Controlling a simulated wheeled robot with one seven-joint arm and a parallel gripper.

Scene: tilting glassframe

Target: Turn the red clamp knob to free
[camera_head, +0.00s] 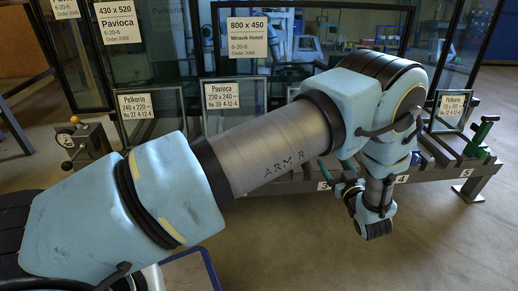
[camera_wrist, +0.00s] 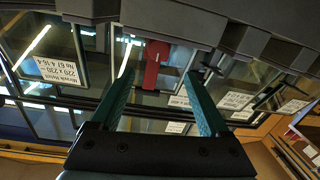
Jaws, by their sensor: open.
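The red clamp knob (camera_wrist: 153,66) shows in the wrist view as a red, lever-like piece on the underside of a dark grey rail (camera_wrist: 220,35). My gripper (camera_wrist: 159,77) has two teal fingers spread apart. The red knob appears between the fingertips in the picture, with a visible gap on each side. I cannot tell how far it is in depth, and no contact shows.
A glass rack (camera_head: 455,180) with numbered places holds labelled panes, including a small Pavioca pane (camera_head: 235,118). A green-handled clamp (camera_head: 484,132) sits at its right end. A blue-edged frame (camera_head: 207,262) is near my arm. Floor in front is partly clear.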

